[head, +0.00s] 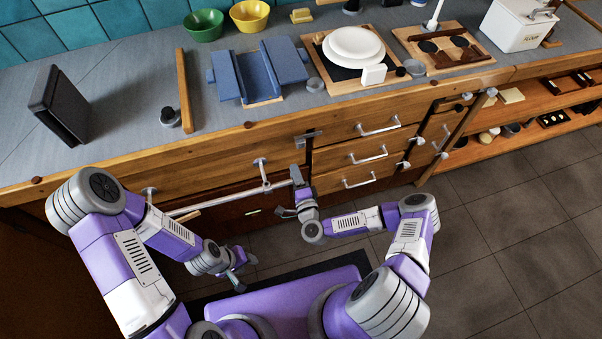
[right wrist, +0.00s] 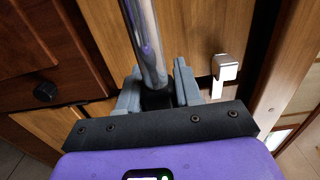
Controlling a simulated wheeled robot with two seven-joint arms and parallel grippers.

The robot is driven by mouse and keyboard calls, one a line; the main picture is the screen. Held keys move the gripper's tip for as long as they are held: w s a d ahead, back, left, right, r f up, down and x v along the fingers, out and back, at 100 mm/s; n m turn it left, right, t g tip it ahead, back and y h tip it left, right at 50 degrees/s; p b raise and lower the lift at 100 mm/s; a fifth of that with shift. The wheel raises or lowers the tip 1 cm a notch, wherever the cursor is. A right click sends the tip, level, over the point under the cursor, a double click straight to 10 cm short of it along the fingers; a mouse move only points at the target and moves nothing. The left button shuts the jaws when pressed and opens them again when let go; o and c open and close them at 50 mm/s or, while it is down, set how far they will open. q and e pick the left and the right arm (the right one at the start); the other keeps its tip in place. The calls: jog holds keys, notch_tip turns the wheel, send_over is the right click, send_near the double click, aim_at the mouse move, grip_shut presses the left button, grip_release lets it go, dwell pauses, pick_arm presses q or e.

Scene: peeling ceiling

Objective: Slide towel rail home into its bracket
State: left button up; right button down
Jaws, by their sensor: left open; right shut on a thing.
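The towel rail (head: 230,197) is a long chrome bar, roughly level along the cabinet front below the counter edge. One bracket (head: 262,168) hangs from the cabinet front and meets the rail near its right part. Another bracket (head: 149,193) shows near the rail's left end, partly behind my left arm; I cannot tell whether the rail sits in it. My right gripper (head: 297,180) is shut on the rail's right end. In the right wrist view the rail (right wrist: 143,40) runs up from between the fingers (right wrist: 157,92). My left gripper (head: 238,272) is open and empty, low before the cabinet.
Drawers with bar handles (head: 367,155) stand just right of my right gripper. A metal fitting (head: 307,136) sits above it; a silver fitting (right wrist: 226,68) shows right of the rail in the wrist view. The counter (head: 140,75) holds dishes and racks. Floor (head: 500,230) is free at right.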

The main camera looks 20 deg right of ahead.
jog(key=a, duration=0.2)
jog(key=shift+a, duration=0.3)
jog(key=c, duration=0.8)
grip_release()
jog(key=shift+s, duration=0.1)
jog(key=shift+c, duration=0.2)
jog(key=s+p, duration=0.1)
jog(key=s, duration=0.6)
jog(key=shift+s+d, duration=0.15)
jog(key=shift+s, duration=0.15)
